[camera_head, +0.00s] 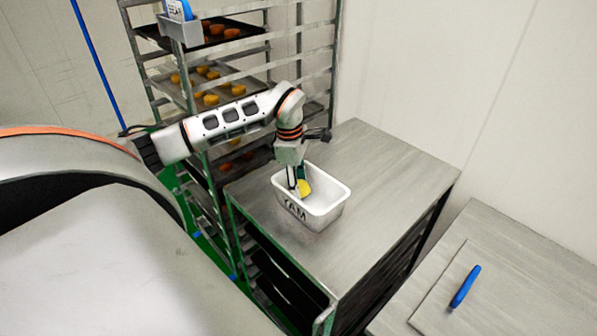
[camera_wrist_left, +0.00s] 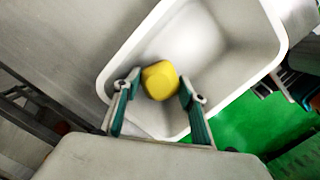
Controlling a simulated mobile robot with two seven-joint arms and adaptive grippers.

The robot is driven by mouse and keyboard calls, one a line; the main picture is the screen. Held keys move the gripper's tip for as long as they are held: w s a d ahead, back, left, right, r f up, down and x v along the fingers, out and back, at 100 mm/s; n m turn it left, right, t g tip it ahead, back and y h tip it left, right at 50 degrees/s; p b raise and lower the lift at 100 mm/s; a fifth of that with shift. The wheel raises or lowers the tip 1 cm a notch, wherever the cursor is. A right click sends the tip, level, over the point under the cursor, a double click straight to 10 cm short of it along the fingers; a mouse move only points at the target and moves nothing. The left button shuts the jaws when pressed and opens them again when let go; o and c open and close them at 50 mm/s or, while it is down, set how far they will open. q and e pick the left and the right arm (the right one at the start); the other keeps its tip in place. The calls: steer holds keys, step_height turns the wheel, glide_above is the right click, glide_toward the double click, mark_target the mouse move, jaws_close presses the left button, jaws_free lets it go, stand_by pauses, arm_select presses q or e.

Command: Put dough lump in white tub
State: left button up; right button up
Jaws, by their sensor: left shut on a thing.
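The dough lump (camera_head: 304,188) is yellow and rounded. The white tub (camera_head: 326,206), marked YAM on its front, stands on a metal table. My left gripper (camera_head: 299,184) points down into the tub's opening and is shut on the lump. In the left wrist view, the lump (camera_wrist_left: 160,80) sits between the two green-edged fingers, with the tub's inside (camera_wrist_left: 215,70) behind it. I cannot tell whether the lump touches the tub's floor. My right gripper is not in view.
The metal table (camera_head: 385,165) has free room right of the tub. Behind it, a rack (camera_head: 145,75) holds trays of orange and yellow pieces. A blue-handled tool (camera_head: 465,287) lies on another table at the lower right.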

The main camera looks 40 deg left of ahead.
arm_select(q)
steer(key=o, duration=0.9)
steer(key=shift+c, duration=0.2)
step_height(320, 180, up, 13)
steer(key=a, duration=0.1)
steer(key=shift+s+a, duration=0.15)
steer(key=shift+s, duration=0.2)
steer(key=shift+r, duration=0.1)
